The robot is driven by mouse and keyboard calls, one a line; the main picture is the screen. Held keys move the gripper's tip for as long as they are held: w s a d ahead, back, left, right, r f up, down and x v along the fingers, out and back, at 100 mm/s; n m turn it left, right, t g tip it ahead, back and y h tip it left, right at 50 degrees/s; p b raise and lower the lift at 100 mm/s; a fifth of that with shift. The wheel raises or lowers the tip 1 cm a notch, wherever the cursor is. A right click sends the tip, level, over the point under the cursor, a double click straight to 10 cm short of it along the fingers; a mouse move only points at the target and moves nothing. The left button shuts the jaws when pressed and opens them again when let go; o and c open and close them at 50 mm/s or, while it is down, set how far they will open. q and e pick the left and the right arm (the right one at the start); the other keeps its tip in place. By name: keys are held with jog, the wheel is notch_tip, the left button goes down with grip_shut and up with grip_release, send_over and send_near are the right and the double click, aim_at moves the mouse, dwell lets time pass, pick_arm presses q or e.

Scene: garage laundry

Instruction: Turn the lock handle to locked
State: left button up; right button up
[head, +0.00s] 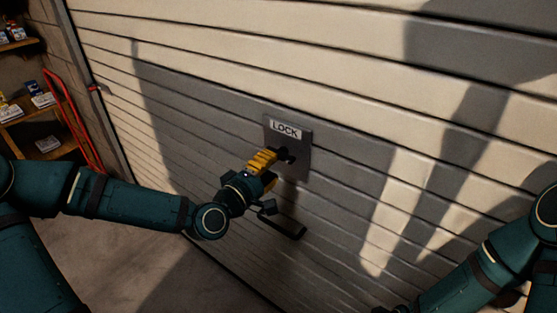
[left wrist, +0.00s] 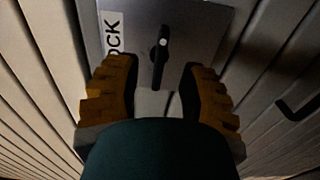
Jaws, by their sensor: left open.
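The lock handle (head: 285,155) is a small black lever on a grey metal plate (head: 303,165) with a white LOCK label (head: 286,129) above it. The plate is on the garage door. In the left wrist view the handle (left wrist: 161,58) lies lengthwise between the two yellow fingers. My left gripper (head: 272,160) is open at the plate, with a finger on each side of the handle and gaps visible between fingers and handle. In the head view the fingers partly cover the handle. My right arm shows at the lower right; its gripper cannot be made out.
The slatted garage door (head: 200,100) fills most of the head view. A black pull handle (head: 283,226) is on the door below the plate. A red hand truck (head: 75,125) and shelves with boxes stand at the left. The floor (head: 130,245) at lower left is clear.

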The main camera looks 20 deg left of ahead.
pick_arm(q)
jog(key=shift+v, duration=1)
jog(key=s+d+f+m+g, duration=0.3)
jog(key=d+f+g, duration=0.15)
jog(key=f, duration=0.55)
jog(key=s+d+f+m+g, duration=0.3)
jog(key=d+f+g, duration=0.15)
jog(key=f, duration=0.55)
jog(key=s+f+m+g+y, duration=0.2)
jog(key=s+f+m+g, duration=0.4)
jog(key=s+f, duration=0.4)
notch_tip(320, 180, down, 3)
jog(key=shift+s+a+r, duration=0.2)
jog(key=shift+s+a, duration=0.1)
